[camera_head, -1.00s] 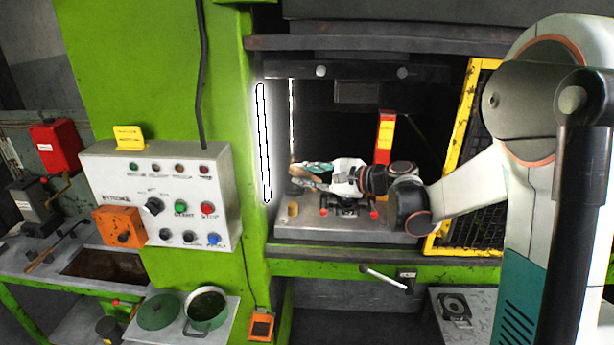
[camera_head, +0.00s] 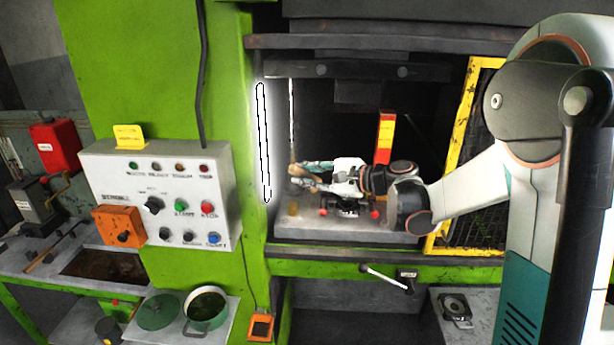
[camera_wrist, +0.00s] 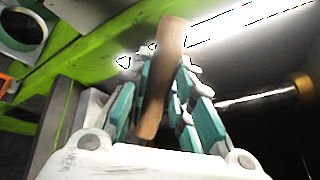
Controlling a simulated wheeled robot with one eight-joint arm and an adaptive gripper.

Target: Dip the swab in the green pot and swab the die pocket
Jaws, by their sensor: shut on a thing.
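My gripper (camera_head: 301,176) reaches from the right into the press opening, over the left part of the bed. It is shut on a brown wooden handle (camera_wrist: 163,75), which I take to be the swab's; it stands between the teal finger pads in the wrist view. The swab's tip cannot be made out. The dark die block (camera_head: 346,208), with red-knobbed parts, sits on the bed below and right of the gripper; its pocket is hidden by my arm. The green pot (camera_head: 205,310) stands open on a shelf at lower left, dark inside, well away from the gripper.
A green lid (camera_head: 158,311) lies beside the pot. A small amber post (camera_head: 293,209) stands on the bed's left. A bright light strip (camera_head: 264,140) lines the left column. A yellow mesh guard (camera_head: 462,150) bounds the right. The control box (camera_head: 160,195) juts out at left.

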